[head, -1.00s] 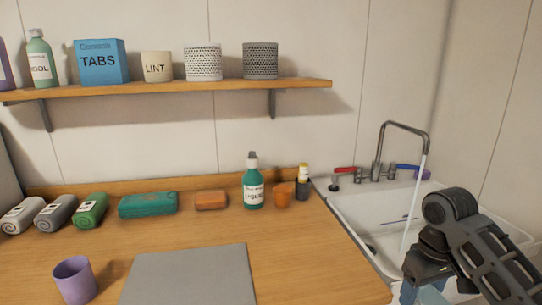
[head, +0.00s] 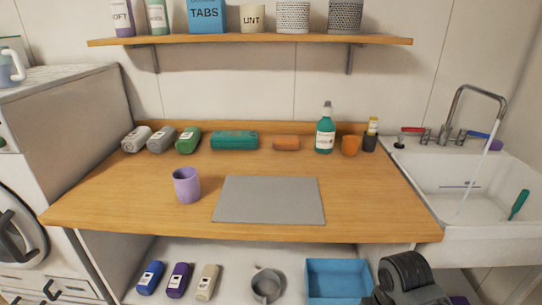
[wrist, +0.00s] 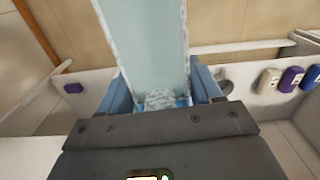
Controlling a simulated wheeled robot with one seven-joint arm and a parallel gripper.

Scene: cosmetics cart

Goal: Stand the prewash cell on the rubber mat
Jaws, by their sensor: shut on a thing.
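The rubber mat (head: 268,200) is a flat grey rectangle on the wooden counter, with nothing on it. In the wrist view, my gripper (wrist: 160,98) is shut on a long, pale blue, translucent piece with speckled white edges, which I take to be the prewash cell (wrist: 145,45). The cell extends away between the two blue fingers, and its far end is cut off by the frame. In the head view, only my dark wrist shows at the bottom right, below the counter's front edge; the fingers and cell are out of that view.
A purple cup (head: 187,185) stands just left of the mat. Rolled cloths, a teal pack (head: 235,141), an orange block and a green bottle (head: 325,130) line the counter's back. The sink (head: 470,185) is right. A blue bin (head: 338,280) and several bottles are below.

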